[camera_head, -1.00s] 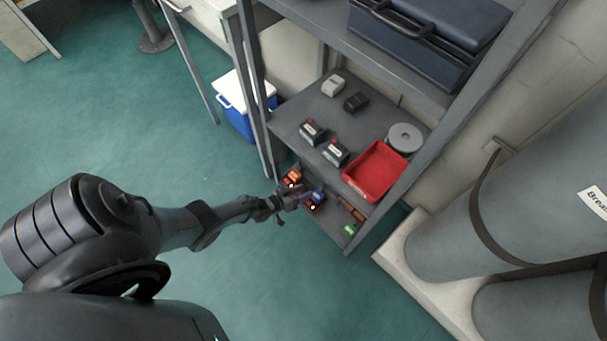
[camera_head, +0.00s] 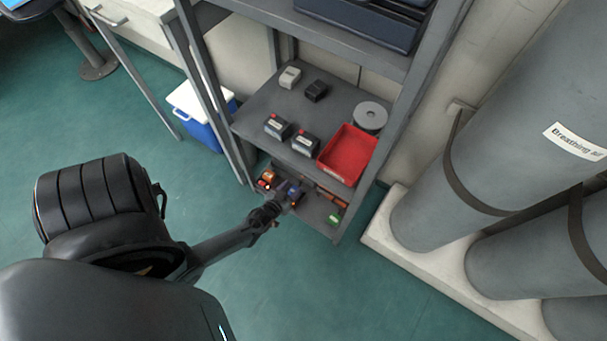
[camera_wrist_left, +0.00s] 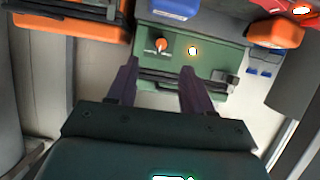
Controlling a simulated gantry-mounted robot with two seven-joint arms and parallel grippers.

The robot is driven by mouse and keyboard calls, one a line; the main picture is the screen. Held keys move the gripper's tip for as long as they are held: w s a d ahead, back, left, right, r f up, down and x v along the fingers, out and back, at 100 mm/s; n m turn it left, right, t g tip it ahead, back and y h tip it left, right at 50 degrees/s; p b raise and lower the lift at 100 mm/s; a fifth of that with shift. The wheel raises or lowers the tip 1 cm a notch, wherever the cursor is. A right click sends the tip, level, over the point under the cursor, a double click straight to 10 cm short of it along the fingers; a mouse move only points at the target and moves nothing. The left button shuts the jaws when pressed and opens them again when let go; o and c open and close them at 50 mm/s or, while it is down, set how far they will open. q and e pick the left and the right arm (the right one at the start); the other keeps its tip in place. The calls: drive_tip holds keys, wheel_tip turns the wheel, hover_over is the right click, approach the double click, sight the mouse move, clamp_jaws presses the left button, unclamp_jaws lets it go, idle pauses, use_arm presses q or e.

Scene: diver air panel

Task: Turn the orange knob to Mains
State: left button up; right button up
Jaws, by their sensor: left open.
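In the left wrist view, an orange knob (camera_wrist_left: 160,44) sits on a green panel (camera_wrist_left: 215,60), with a small glowing light to its right. No Mains label can be read, so I cannot tell the knob's setting. In the head view, my left gripper (camera_head: 284,196) is at the lower shelf among small coloured items, and the knob cannot be made out. My right gripper is not in view.
A grey shelf unit (camera_head: 262,100) holds a red tray (camera_head: 347,155) and dark boxes above my left gripper. Orange cases (camera_wrist_left: 75,30) flank the green panel, and a blue item (camera_wrist_left: 172,8) lies behind it. Grey cylinders (camera_head: 500,140) stand at right. The green floor is open at left.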

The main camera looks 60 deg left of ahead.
sight(303, 177)
use_arm(q)
drive_tip(key=b+x, duration=0.1)
drive_tip(key=x, duration=0.2)
drive_tip(key=b+x, duration=0.2)
drive_tip(key=x, duration=0.1)
drive_tip(key=shift+a+f+b, duration=0.25)
drive_tip(key=shift+f+b, duration=0.05)
drive_tip(key=shift+f, duration=0.05)
drive_tip(key=shift+w+a+f+b, duration=0.15)
drive_tip(key=shift+w+b, duration=0.15)
drive_tip(key=shift+w, duration=0.45)
drive_tip(key=shift+s, duration=0.1)
drive_tip(key=shift+c, duration=1)
clamp_jaws()
